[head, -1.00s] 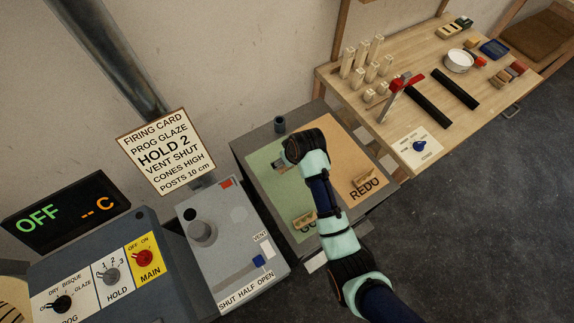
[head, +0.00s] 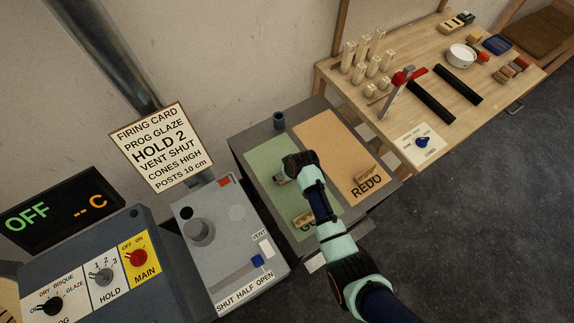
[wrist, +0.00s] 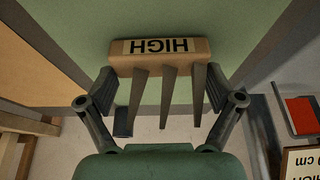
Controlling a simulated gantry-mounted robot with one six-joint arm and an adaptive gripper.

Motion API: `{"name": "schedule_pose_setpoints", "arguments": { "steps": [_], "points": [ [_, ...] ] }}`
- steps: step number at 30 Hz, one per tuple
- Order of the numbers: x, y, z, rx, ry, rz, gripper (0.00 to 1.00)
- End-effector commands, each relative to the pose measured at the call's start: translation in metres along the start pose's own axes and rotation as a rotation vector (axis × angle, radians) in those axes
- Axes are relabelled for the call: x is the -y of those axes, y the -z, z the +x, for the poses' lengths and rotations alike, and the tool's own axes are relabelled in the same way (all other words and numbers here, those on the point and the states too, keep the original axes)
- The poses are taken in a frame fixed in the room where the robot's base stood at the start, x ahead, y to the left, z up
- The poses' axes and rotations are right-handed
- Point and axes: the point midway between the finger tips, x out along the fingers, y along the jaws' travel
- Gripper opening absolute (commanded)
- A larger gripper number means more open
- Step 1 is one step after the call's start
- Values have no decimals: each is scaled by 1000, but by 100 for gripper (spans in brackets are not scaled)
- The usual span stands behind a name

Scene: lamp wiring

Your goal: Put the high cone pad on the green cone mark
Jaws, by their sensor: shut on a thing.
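The high cone pad (wrist: 163,65) is a tan block with a HIGH label, upside down in the wrist view, and three grey cones on it. My gripper (wrist: 160,76) is shut on the pad, one finger at each end. In the head view my gripper (head: 280,178) is over the green panel (head: 262,155), whose front end reads GO, partly hidden by my arm. The green panel also fills the wrist view (wrist: 235,22) behind the pad. I cannot tell whether the pad touches the panel. I cannot make out a separate cone mark.
A tan pad (head: 304,217) stands by GO, and another (head: 366,175) by REDO on the orange panel (head: 328,138). A dark cup (head: 279,120) stands at the back. The grey vent box (head: 237,213) is left; the wooden bench (head: 400,130) with posts is right.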

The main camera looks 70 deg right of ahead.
Motion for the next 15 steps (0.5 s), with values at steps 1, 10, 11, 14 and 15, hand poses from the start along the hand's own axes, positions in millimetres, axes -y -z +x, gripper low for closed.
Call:
{"name": "schedule_pose_setpoints", "arguments": {
  "steps": [1, 10, 11, 14, 15],
  "points": [
    [0, 0, 0, 0, 0, 0, 54],
    [0, -1, 3, 1, 0, 0, 100],
    [0, -1, 3, 1, 0, 0, 100],
    [0, -1, 3, 1, 0, 0, 100],
    [0, -1, 2, 1, 0, 0, 100]
  ]
}}
